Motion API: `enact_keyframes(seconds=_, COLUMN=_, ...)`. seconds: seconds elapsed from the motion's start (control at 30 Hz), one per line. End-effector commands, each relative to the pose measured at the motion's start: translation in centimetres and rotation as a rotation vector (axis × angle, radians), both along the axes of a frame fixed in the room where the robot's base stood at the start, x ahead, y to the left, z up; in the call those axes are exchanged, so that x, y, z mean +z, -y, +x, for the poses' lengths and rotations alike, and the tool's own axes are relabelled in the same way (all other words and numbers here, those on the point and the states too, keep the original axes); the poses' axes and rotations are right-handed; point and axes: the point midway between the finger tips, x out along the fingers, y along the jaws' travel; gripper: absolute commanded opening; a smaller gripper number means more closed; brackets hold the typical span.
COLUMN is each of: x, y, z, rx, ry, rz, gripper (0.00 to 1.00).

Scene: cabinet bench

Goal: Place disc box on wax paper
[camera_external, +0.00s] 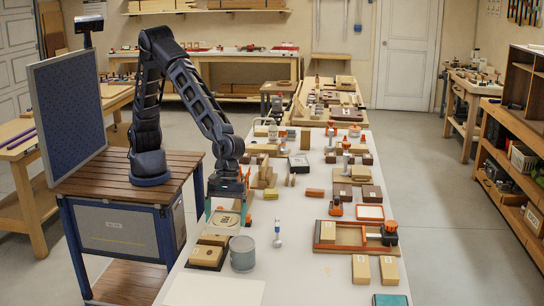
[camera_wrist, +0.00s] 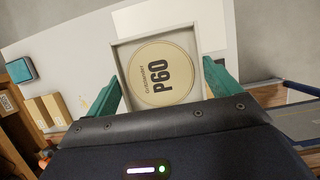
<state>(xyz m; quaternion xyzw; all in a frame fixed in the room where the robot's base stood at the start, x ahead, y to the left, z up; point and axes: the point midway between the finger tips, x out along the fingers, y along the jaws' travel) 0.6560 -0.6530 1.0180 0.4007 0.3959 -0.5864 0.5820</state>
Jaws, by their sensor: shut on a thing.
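The disc box (camera_external: 227,218) is a shallow pale square box holding a round tan disc; the wrist view shows the disc box (camera_wrist: 120,52) with "P60" on its disc. My gripper (camera_external: 228,212) has its teal fingers on two opposite sides of the box; they also show in the wrist view (camera_wrist: 161,72). The box appears held above the bench, but its exact height is unclear. The wax paper (camera_external: 215,291) is a plain white sheet flat on the near end of the bench, nearer the camera than my gripper. Its top looks bare.
A grey round tin (camera_external: 242,254) and a tan box on a dark base (camera_external: 208,252) stand between my gripper and the paper. An orange-framed tray (camera_external: 340,236) and two tan boxes (camera_external: 362,269) lie farther right.

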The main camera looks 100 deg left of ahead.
Motion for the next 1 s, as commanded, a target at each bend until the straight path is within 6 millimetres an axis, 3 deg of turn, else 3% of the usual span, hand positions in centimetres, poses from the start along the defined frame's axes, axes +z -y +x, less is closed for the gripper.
enact_keyframes(seconds=0.03, x=0.0, y=1.7, z=-1.3, rx=-0.005, ry=0.001, rz=-0.002, gripper=0.62)
enact_keyframes(seconds=0.2, x=0.1, y=5.8, z=-4.3, rx=0.002, ry=-0.001, rz=-0.011, gripper=0.62)
enact_keyframes(seconds=0.47, x=-0.1, y=8.5, z=-6.5, rx=0.009, ry=-0.002, rz=-0.018, gripper=0.62)
enact_keyframes(seconds=0.67, x=-3.3, y=8.5, z=-6.6, rx=0.011, ry=-0.005, rz=-0.015, gripper=0.62)
enact_keyframes(seconds=1.0, x=-10.7, y=8.5, z=-6.7, rx=0.011, ry=-0.005, rz=-0.016, gripper=0.62)
